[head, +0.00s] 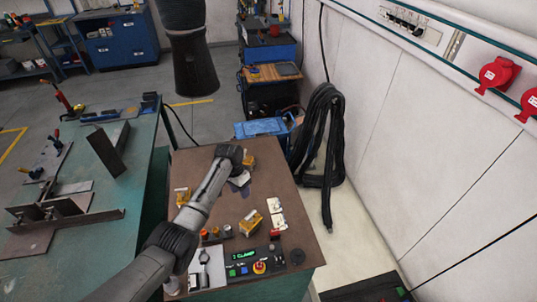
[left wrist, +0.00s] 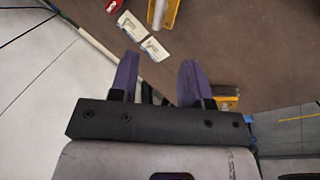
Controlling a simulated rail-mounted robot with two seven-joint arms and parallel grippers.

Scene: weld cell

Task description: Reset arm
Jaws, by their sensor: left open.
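My left gripper (head: 240,180) is above the far part of a brown-topped bench (head: 270,180), past my grey arm. In the left wrist view its two purple-faced fingers (left wrist: 157,82) stand apart with no object between them. In that view the brown top lies below and ahead of the fingers. A yellow block (head: 249,160) shows close beside the gripper in the head view; I cannot tell whether they touch. My right gripper is not in view.
A control panel (head: 240,256) with a lit display and buttons is at the bench's near end. White cards (head: 277,214) and a yellow block (head: 250,222) lie behind it. A green table (head: 135,190) with steel parts stands left. The white wall (head: 400,150) bounds the right.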

